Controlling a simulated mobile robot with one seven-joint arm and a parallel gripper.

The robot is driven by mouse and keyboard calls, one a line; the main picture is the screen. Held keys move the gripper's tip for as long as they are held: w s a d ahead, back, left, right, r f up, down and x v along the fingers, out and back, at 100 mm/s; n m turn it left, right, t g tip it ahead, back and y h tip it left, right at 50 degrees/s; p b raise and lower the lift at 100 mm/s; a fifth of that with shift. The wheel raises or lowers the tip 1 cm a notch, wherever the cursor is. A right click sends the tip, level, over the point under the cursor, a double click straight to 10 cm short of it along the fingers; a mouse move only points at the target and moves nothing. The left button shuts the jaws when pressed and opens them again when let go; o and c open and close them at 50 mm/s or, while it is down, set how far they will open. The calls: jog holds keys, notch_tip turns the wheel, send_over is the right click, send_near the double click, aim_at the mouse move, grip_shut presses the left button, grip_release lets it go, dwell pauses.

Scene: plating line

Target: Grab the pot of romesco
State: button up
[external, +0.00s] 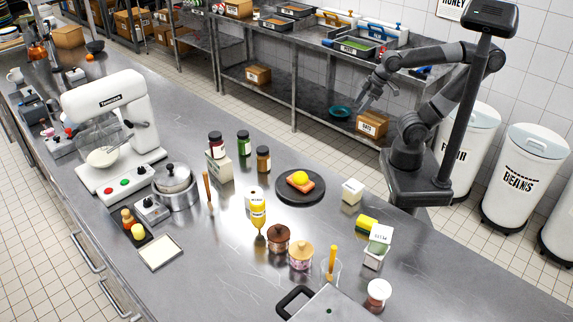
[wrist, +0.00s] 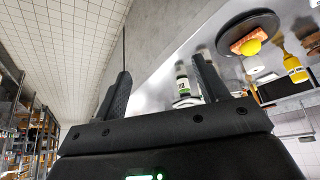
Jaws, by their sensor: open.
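No label reading romesco is legible, so I cannot tell which container is the pot. Small pots stand on the steel counter in the external view: one with a dark brown lid (external: 278,240), one with a tan lid (external: 301,256), and a white-lidded jar with reddish contents (external: 378,294) near the front edge. My gripper (external: 366,101) is raised beyond the counter's far side, well away from them. In the wrist view my gripper (wrist: 163,77) has its two fingers apart with nothing held between them.
A dark plate (external: 284,192) with food, a yellow squeeze bottle (external: 258,212) and several dark jars (external: 243,143) stand mid-counter. A small carton (external: 378,246) and a clear beaker with a yellow-handled tool (external: 332,264) are near the pots. The mixer (external: 112,118) stands left.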

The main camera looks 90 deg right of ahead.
dwell(0.4)
jog(key=shift+o, duration=1.3)
